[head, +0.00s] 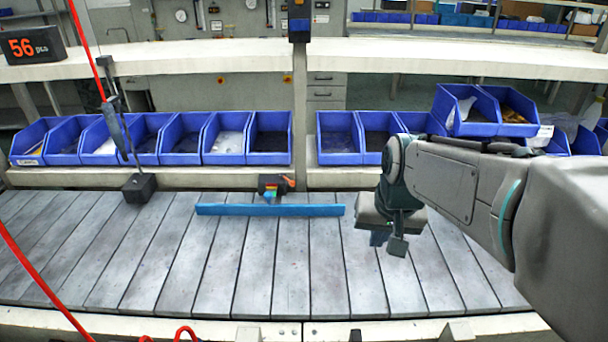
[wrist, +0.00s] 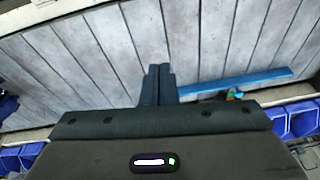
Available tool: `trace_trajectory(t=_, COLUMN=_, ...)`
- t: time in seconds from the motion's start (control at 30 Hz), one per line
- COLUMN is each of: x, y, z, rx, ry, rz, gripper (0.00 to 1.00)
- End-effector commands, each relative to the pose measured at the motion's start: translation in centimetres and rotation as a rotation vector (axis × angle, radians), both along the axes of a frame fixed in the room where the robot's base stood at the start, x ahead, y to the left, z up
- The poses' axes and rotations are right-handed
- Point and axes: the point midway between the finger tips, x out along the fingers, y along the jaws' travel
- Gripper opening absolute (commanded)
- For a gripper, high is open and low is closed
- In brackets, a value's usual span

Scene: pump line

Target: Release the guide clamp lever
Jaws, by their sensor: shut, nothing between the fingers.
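A small orange lever (head: 289,181) sits on a black clamp block (head: 270,183) at the back edge of the slatted conveyor. A long blue guide bar (head: 250,210) lies across the slats just in front of the clamp. My gripper (head: 389,243) hangs over the conveyor to the right of the bar's right end, apart from bar and lever. In the wrist view my fingers (wrist: 160,70) are together and empty. The blue guide bar (wrist: 245,82) shows to their right; the clamp (wrist: 236,94) is partly hidden behind my gripper body.
Blue bins (head: 228,138) line the shelf behind the conveyor, with two stacked higher (head: 480,110) beside my arm. A black block (head: 139,187) with a post stands at the conveyor's back left. A red hose (head: 38,283) crosses the left foreground. The front slats (head: 250,275) are clear.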

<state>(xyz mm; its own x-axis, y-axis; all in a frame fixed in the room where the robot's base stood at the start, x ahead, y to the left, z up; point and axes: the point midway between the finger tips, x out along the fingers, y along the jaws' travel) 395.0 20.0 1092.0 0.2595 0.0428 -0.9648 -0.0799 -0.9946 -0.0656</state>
Motion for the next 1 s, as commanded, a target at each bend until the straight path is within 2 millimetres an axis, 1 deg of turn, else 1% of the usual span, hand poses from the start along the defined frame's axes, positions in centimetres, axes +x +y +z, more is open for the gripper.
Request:
trace_trajectory(t=0.03, x=1.2, y=0.3, z=0.1, rx=-0.025, ry=0.000, rz=0.060, gripper=0.00)
trace_trajectory(t=0.1, x=2.9, y=0.8, z=0.2, rx=-0.046, ry=-0.003, rz=0.130, gripper=0.00)
trace_trajectory(t=0.17, x=4.4, y=1.4, z=0.3, rx=-0.053, ry=-0.005, rz=0.175, gripper=0.00)
trace_trajectory(t=0.27, x=7.3, y=2.3, z=0.3, rx=-0.053, ry=-0.009, rz=0.234, gripper=0.00)
trace_trajectory(t=0.47, x=14.5, y=4.5, z=-0.7, rx=-0.013, ry=-0.024, rz=0.333, gripper=0.00)
trace_trajectory(t=0.6, x=19.7, y=6.0, z=-2.0, rx=0.042, ry=-0.043, rz=0.382, gripper=0.00)
trace_trajectory(t=0.8, x=26.6, y=7.4, z=-4.5, rx=0.143, ry=-0.079, rz=0.423, gripper=0.00)
trace_trajectory(t=1.0, x=32.9, y=7.7, z=-7.6, rx=0.261, ry=-0.129, rz=0.429, gripper=0.00)
